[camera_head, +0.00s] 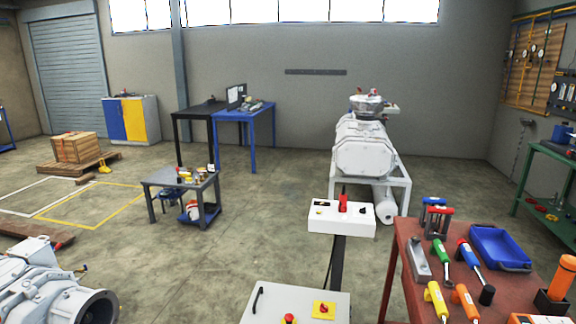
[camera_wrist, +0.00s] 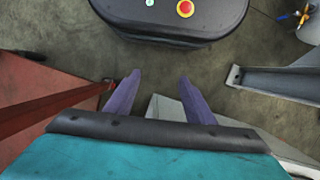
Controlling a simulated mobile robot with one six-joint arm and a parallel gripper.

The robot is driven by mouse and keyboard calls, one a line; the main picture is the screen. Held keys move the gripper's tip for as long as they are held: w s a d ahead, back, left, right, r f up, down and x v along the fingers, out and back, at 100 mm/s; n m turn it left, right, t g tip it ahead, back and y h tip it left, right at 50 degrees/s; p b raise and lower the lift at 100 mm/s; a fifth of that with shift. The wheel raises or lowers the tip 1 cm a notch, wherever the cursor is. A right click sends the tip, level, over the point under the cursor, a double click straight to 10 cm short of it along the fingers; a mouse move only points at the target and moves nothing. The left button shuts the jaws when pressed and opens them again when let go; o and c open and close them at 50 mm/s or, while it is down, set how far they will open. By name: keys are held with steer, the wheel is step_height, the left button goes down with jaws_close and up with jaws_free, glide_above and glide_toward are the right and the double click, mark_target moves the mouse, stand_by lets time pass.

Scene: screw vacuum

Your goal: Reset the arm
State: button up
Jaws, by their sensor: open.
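My gripper (camera_wrist: 159,82) shows in the wrist view as two purple fingers spread apart, with nothing between them. Grey floor lies beyond the fingertips. The teal and black part at the bottom of that view is mine. My arm and gripper do not show in the head view, so the arm's overall pose cannot be told.
A white vacuum pump (camera_head: 362,148) on a frame stands further back. A small grey cart (camera_head: 160,180) is left of centre. Open floor (camera_head: 270,190) lies between.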

steer(key=s+f+g+b, duration=0.1)
steer(key=s+f+g, duration=0.1)
steer(key=s+f, duration=0.5)
steer(key=s, duration=0.3)
stand_by(0.9)
